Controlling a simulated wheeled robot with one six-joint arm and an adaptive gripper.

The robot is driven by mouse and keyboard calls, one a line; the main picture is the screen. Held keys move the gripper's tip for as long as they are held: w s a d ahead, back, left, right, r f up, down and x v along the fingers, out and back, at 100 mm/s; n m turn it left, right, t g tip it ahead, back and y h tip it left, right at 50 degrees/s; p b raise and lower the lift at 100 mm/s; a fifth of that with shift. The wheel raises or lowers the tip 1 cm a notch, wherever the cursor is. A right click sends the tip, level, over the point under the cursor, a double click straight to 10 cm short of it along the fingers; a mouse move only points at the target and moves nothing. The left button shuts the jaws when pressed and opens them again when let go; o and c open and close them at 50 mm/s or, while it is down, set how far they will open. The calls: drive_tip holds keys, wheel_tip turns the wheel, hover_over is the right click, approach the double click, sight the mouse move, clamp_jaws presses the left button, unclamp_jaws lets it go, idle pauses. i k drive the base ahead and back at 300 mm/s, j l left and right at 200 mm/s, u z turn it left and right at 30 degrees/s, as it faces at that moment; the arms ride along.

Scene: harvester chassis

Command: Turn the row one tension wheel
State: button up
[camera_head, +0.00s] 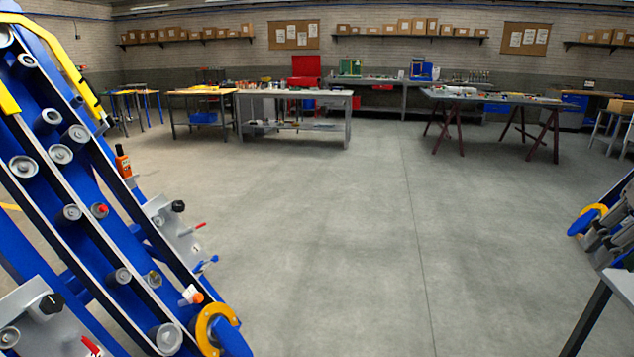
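A blue harvester chassis (107,240) with slanted channels fills the left side. Several grey rollers, such as one roller (60,154), sit along the channels. A black knob (178,206) stands on a grey plate (172,222) on the chassis's right side, with a red-handled lever (194,228) below it. A second black knob (48,303) is on another grey plate at the lower left. I cannot tell which part is the row one tension wheel. My gripper is not in view.
Workbenches (294,96) line the back. The middle grey floor (340,230) is clear.

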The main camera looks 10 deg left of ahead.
sight(177, 205)
drive_tip(key=i+u, duration=0.3)
drive_tip(key=i, duration=0.2)
drive_tip(key=i+l+u, duration=0.1)
drive_tip(key=i+u, duration=0.25)
drive_tip(key=i+l+u, duration=0.3)
drive_tip(key=i, duration=0.3)
drive_tip(key=i+l+u, duration=0.2)
drive_tip(key=i+u, duration=0.25)
drive_tip(key=i+l+u, duration=0.85)
drive_tip(key=k+j, duration=0.1)
